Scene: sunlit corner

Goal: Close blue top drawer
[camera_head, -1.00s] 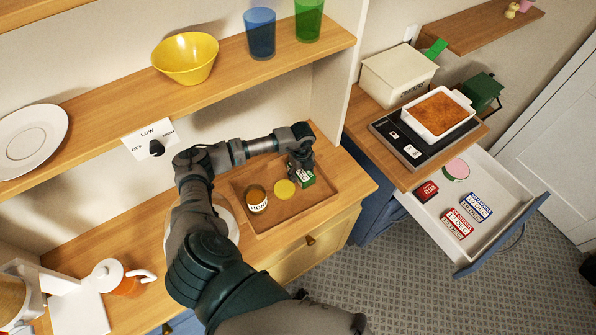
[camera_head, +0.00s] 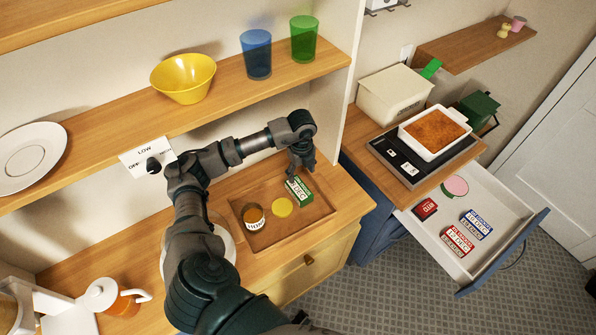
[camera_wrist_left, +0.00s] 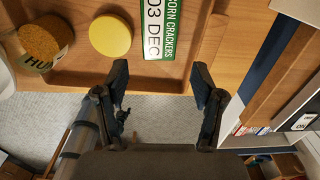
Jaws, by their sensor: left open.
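The blue top drawer (camera_head: 503,253) stands pulled open at the right, under the counter with the scale. Its white inside holds a red box (camera_head: 425,209), a pink round item with a green edge (camera_head: 455,186), a blue-white box (camera_head: 476,224) and a red-white box (camera_head: 457,240). My left gripper (camera_head: 301,168) is above the wooden tray, well left of the drawer, with its fingers pointing down by the green cracker box (camera_head: 299,191). In the left wrist view my left gripper (camera_wrist_left: 160,82) is open and empty, with the cracker box (camera_wrist_left: 163,28) beyond its fingertips. My right gripper is not in view.
The wooden tray (camera_head: 262,239) also holds a jar (camera_head: 254,217) and a yellow disc (camera_head: 282,207). A scale (camera_head: 398,158) with a white baking dish (camera_head: 437,132) stands on the counter above the drawer. Tiled floor (camera_head: 385,292) is clear before the drawer.

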